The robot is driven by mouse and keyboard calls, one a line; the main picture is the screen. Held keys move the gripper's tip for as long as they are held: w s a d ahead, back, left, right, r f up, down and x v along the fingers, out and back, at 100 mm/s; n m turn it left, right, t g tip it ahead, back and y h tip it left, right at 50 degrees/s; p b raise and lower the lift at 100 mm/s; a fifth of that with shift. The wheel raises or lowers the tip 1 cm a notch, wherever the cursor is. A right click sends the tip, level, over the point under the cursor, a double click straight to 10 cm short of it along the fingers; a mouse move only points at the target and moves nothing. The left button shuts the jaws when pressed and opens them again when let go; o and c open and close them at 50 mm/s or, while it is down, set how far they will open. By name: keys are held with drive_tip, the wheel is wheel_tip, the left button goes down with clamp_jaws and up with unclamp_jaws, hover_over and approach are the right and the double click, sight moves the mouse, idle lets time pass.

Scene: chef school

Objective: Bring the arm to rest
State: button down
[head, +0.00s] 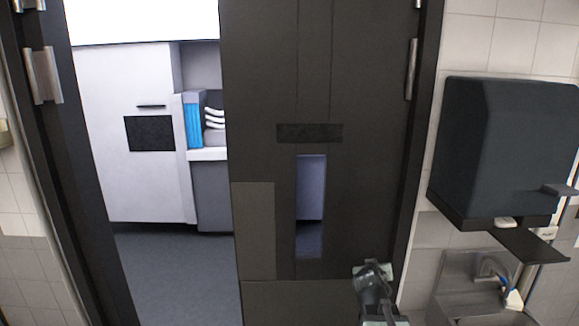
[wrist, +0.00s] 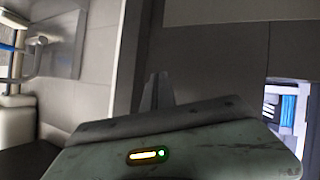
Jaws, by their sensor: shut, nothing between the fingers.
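My gripper shows in the wrist view (wrist: 157,92) as a narrow grey pair of fingertips close together, with nothing held between them. A grey-green housing with a small lit strip fills the bottom of that view and hides the lower part of the fingers. In the head view my arm shows at the bottom, right of centre, in front of the dark door; the fingertips are too small to make out there.
A dark door (head: 350,200) with a narrow window stands close ahead. An open doorway on its left shows clear floor (head: 170,270) and a white cabinet (head: 120,170). A dark wall dispenser (head: 500,150) and a sink (head: 455,275) are at the right.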

drive_tip(key=s+a+f+g+y, duration=0.1)
drive_tip(key=s+a+f+g, duration=0.2)
drive_tip(key=s, duration=0.3)
drive_tip(key=s+a+f+g+y, duration=0.2)
drive_tip(key=s+a+f+g, duration=0.2)
drive_tip(key=s+a+f, duration=0.1)
drive_tip(key=s+a+f+n+g+y, duration=0.1)
drive_tip(key=s+a+f+g, duration=0.3)
drive_tip(key=s, duration=0.5)
drive_tip(key=shift+s+a+f+y, duration=0.2)
drive_tip(key=shift+a+y, duration=0.4)
drive_tip(key=shift+a, duration=0.25)
drive_tip(key=shift+w, duration=0.1)
